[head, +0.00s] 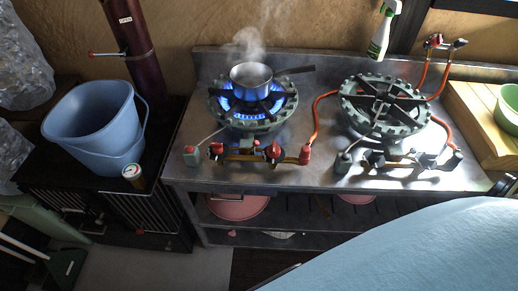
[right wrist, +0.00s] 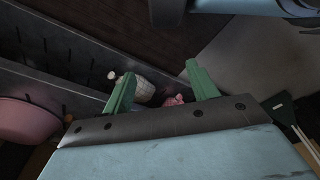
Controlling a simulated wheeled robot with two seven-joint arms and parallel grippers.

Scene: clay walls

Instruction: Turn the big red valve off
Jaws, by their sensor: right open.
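In the head view, the left burner (head: 252,105) is lit with blue flames under a steaming pot (head: 251,78). A brass gas pipe (head: 244,155) runs along its front. Red valve knobs sit on this pipe: a left knob (head: 216,149), a middle knob (head: 272,151) and a right knob (head: 305,154), the right one by the orange hose. I cannot tell which is the big valve. My right gripper (right wrist: 160,70) shows in the right wrist view with its green fingers apart and empty. It faces the dark area below the counter. My left gripper is out of view.
A second, unlit burner (head: 384,104) stands on the right of the metal counter (head: 330,178). An orange hose (head: 316,115) rises between the burners. A blue bucket (head: 92,128) and a small gauge (head: 133,173) stand at left. A pink bowl (right wrist: 28,125) sits on the lower shelf.

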